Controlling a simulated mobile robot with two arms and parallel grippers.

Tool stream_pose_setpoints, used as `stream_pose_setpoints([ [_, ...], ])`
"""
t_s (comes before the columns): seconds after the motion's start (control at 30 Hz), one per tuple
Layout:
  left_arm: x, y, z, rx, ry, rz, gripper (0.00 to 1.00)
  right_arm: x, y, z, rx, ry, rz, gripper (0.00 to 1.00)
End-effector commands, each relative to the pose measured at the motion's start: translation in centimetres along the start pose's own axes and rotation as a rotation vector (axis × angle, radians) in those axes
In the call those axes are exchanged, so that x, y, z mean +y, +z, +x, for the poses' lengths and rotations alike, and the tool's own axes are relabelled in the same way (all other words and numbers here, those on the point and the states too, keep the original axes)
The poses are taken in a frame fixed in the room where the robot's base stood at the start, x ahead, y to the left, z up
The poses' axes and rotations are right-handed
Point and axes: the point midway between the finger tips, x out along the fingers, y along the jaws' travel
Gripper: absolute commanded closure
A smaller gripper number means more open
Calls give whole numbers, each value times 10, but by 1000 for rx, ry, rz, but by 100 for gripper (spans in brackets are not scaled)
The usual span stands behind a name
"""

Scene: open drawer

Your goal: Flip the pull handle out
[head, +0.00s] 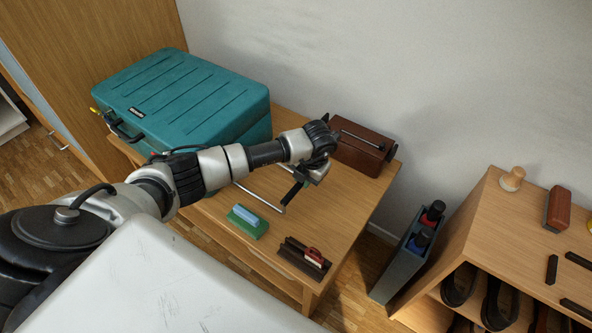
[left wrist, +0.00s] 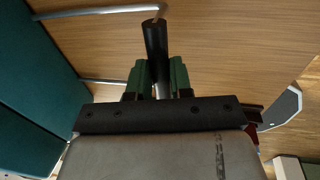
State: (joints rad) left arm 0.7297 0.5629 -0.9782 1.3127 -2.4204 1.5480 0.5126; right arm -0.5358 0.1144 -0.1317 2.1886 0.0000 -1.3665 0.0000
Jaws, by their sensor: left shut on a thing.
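The teal case (head: 180,95) lies on the wooden table at the back left, with its ribbed lid closed. The pull handle is a metal frame with a black grip (head: 291,194). Its thin metal rod (head: 258,197) shows in front of my arm. In the left wrist view, two rods reach out from the teal case (left wrist: 35,100) to the black grip (left wrist: 155,45), low over the table. My left gripper (head: 302,180) is shut on the grip. Its green fingers (left wrist: 160,72) sit on both sides of it. My arm hides part of the handle in the head view.
A brown toolbox (head: 358,152) stands close behind my left gripper. A green and blue block (head: 247,221) and a dark tray with a red item (head: 303,258) lie in front. A grey bin (head: 410,255) and a wooden shelf (head: 470,225) stand to the right.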

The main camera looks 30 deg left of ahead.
Motion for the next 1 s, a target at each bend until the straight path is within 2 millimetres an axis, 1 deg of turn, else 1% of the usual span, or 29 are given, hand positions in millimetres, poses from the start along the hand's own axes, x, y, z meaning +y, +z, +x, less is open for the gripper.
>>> stream_pose_setpoints([
  [0.07, -5, 0, -1, -1, -5, 1, 100, 0, 0, 1, -1, -1, 0, 100],
  [0.33, -7, 0, -1, -1, -9, 3, 100, 0, 0, 2, -1, -1, 0, 100],
  [0.37, -7, 0, -1, -1, -10, 3, 78, 0, 0, 2, -1, -1, 0, 100],
  [0.5, -7, 0, -1, -2, -9, 3, 56, 0, 0, 1, -1, -1, 0, 100],
  [0.53, -6, 0, -1, -1, -8, 3, 54, 0, 0, 1, -1, 0, 0, 100],
  [0.77, -4, 0, -1, -1, -5, 1, 54, 0, 0, 1, 0, 0, 1, 100],
  [0.9, -4, 1, -9, -2, -4, 1, 54, 0, -2, -1, 5, -1, 1, 100],
  [0.93, -4, 1, -13, -3, -5, 1, 54, -1, 0, 3, 2, -1, 0, 100],
  [1.0, -4, 1, -25, -3, -5, 2, 54, -2, 4, 17, -15, -4, -2, 100],
])
